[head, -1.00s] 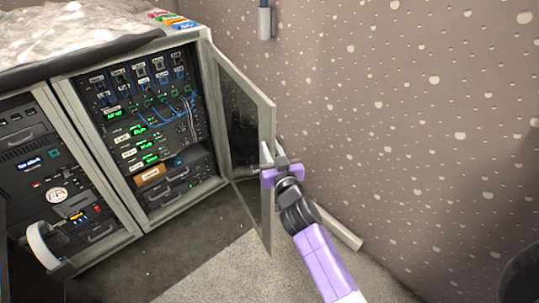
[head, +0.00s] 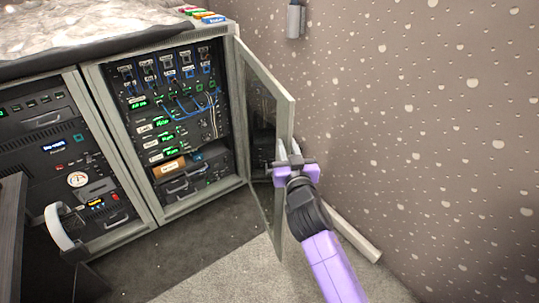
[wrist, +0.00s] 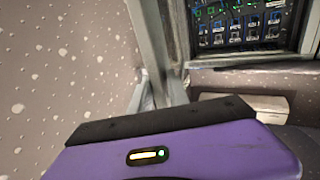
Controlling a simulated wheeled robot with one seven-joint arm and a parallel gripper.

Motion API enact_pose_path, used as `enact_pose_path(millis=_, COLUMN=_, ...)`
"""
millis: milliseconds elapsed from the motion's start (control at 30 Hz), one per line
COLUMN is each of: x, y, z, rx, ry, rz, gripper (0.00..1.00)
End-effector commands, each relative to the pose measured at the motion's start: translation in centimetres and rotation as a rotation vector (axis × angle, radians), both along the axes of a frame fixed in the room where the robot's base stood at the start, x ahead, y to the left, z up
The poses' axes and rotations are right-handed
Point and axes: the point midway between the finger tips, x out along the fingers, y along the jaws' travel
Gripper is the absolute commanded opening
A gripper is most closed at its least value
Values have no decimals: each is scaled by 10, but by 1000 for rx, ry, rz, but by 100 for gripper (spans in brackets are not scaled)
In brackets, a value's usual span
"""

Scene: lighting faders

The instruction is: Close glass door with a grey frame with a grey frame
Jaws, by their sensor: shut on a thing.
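The glass door with a grey frame (head: 287,115) stands open, swung out from the right edge of the rack cabinet (head: 241,120). My gripper (head: 291,165) is at the door's outer edge, about halfway up, and is shut on the door frame. The wrist view shows the purple gripper body (wrist: 190,155) close up with the grey door frame (wrist: 146,45) beyond it. The cabinet opening beside the door shows electronics with green displays and blue cables (head: 180,100).
A speckled wall (head: 420,120) stands close on the right behind the door. A left rack section (head: 70,150) with a curved white handle (head: 60,228) in front of it is at the left. Carpet (head: 215,268) lies clear before the cabinet.

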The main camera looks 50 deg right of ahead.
Motion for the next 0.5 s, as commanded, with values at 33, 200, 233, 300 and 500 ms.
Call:
enact_pose_path(millis=33, x=2, y=1, z=-3, rx=-3, ry=-1, rz=-4, gripper=0)
enact_pose_path(millis=200, x=5, y=6, z=-2, rx=-2, ry=-4, rz=-16, gripper=0)
enact_pose_path(millis=233, x=5, y=7, z=-2, rx=-2, ry=-4, rz=-19, gripper=0)
enact_pose_path(millis=300, x=6, y=9, z=-2, rx=-2, ry=-4, rz=-24, gripper=0)
enact_pose_path(millis=500, x=13, y=18, z=-3, rx=-1, ry=-2, rz=-40, gripper=0)
